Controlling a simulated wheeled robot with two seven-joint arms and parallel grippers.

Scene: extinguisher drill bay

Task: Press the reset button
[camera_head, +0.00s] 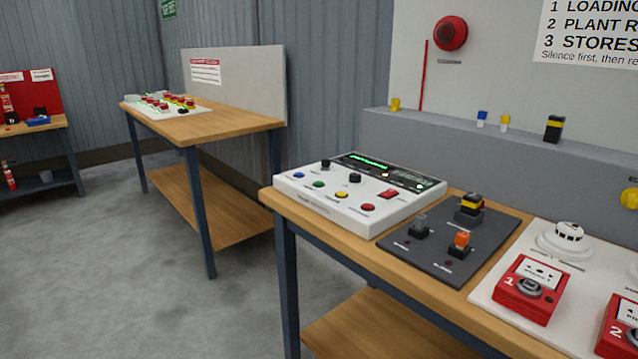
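A white control panel (358,190) sits on the near wooden table, with a lit green display (368,161) at its back. Along its front are a blue button (299,175), a green button (319,184), a yellow button (341,195) and a red button (368,208). Two black knobs and a red rectangular part (388,194) are also on it. The labels are too small to read, so I cannot tell which button is reset. Neither of my grippers is in view.
A dark board (428,256) with several switch-like blocks lies right of the panel. Further right, a white board (491,290) holds red call points (528,289) and a detector (568,233). Another table (196,125) stands behind left. Grey floor (110,290) is clear at left.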

